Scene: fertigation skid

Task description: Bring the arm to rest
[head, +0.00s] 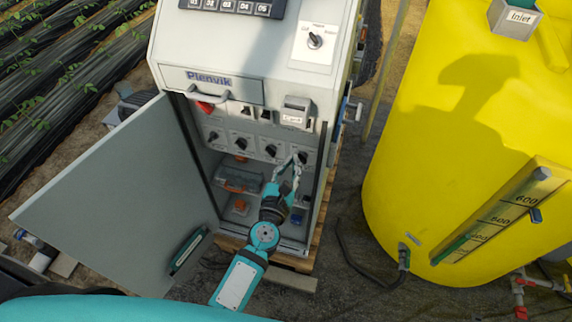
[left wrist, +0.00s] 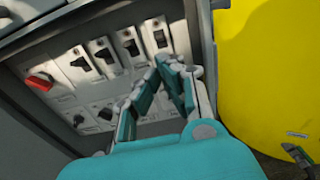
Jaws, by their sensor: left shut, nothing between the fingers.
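My left gripper (head: 297,158) reaches into the open grey cabinet (head: 225,50) from below. Its fingers are shut and empty, and their tips meet in the left wrist view (left wrist: 168,62). In the head view the tips overlap the rightmost dark rotary knob (head: 304,157) of the lower row. In the left wrist view they show just below the rightmost black switch (left wrist: 160,37). I cannot tell whether they touch the panel. My right gripper is not in view.
The cabinet door (head: 115,190) hangs open to the left. A red handle (head: 206,106) and several dark knobs fill the panel. The cabinet's right side wall is close to the gripper. A large yellow tank (head: 430,130) stands to the right, with a hose on the ground between.

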